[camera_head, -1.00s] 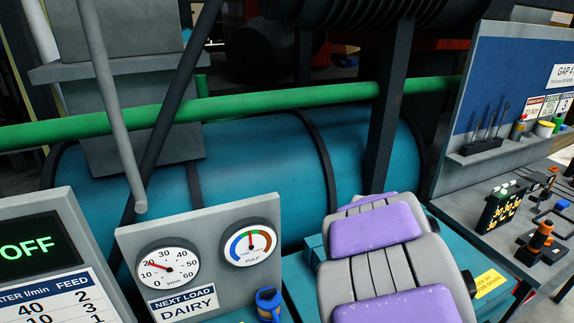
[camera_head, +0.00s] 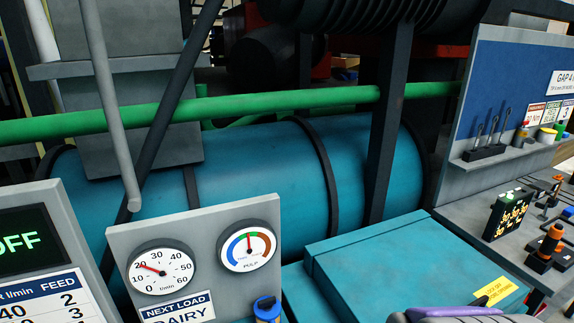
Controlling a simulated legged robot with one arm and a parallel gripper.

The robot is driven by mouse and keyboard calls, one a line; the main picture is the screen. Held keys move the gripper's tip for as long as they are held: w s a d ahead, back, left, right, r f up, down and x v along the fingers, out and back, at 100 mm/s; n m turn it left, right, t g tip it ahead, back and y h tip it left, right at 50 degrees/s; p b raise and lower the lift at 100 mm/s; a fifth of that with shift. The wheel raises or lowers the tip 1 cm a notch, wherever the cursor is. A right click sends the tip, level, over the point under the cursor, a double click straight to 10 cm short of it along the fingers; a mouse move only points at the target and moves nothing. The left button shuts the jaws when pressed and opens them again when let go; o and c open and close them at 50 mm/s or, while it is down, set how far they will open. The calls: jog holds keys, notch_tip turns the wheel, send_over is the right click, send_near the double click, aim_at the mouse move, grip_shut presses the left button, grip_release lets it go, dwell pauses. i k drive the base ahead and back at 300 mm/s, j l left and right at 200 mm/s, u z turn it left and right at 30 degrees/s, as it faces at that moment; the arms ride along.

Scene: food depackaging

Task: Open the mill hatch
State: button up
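A teal box with a flat, closed lid (camera_head: 390,255) stands at the lower middle and looks like the mill hatch, though no label names it as such. A yellow label (camera_head: 494,291) sits on its right side, with only part of the lettering readable. A small dark piece shows beside the label, and I cannot tell what it is. Only a purple and grey part of my arm shows at the bottom edge, right of the middle, in front of the box. My gripper is out of view.
A grey panel with two gauges (camera_head: 204,262) and a blue-capped item (camera_head: 267,308) stand left of the box. An OFF display (camera_head: 20,255) is at far left. A teal drum (camera_head: 260,175) and green pipe (camera_head: 270,103) lie behind. A tool bench (camera_head: 465,215) is at right.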

aim_at(422, 263)
jog(key=l, duration=0.65)
jog(key=k+l+u, duration=0.1)
jog(key=l, duration=0.5)
